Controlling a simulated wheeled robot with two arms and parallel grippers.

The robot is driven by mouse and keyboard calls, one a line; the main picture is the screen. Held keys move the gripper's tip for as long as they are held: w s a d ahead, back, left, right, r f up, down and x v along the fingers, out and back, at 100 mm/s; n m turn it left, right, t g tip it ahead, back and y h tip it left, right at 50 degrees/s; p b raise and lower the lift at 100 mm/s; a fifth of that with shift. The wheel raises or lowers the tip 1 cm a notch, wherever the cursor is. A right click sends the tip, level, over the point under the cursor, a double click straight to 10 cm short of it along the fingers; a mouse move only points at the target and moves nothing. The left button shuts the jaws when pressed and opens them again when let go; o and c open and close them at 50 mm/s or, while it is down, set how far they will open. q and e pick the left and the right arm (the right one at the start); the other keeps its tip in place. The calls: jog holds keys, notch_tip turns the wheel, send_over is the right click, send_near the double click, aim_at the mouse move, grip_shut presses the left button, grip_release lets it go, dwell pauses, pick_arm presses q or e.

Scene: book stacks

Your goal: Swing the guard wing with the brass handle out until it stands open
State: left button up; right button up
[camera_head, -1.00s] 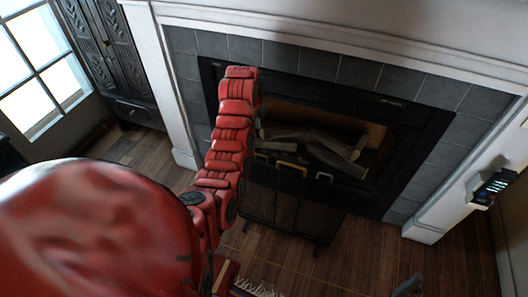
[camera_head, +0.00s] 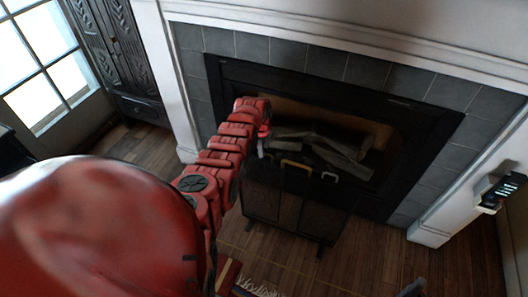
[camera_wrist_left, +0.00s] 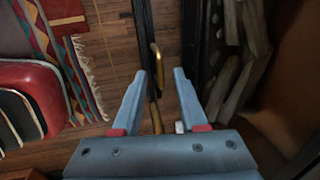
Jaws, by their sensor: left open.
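The dark fireplace guard (camera_head: 275,205) stands upright in front of the firebox. Its brass handle (camera_head: 296,164) is an arched bar on the top edge. My left gripper (camera_head: 265,143) is at the guard's top, left of this handle in the head view, partly hidden by my red arm. In the left wrist view its two blue-grey fingers (camera_wrist_left: 158,75) are apart and empty. A brass handle (camera_wrist_left: 155,62) shows between and just past the fingertips, beside the guard's dark edge (camera_wrist_left: 143,35); I cannot tell the depth gap. My right gripper is not clearly visible.
A pale handle (camera_head: 330,177) sits right of the brass one. Logs (camera_head: 318,147) lie in the firebox behind the guard. A patterned fringed rug (camera_wrist_left: 62,50) lies on the wooden floor.

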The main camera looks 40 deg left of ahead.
pick_arm(q)
jog(key=shift+w+f+b, duration=0.15)
jog(key=shift+f+b, duration=0.2)
jog(key=shift+f, duration=0.4)
jog(key=shift+c, duration=0.3)
grip_shut()
dwell(0.8)
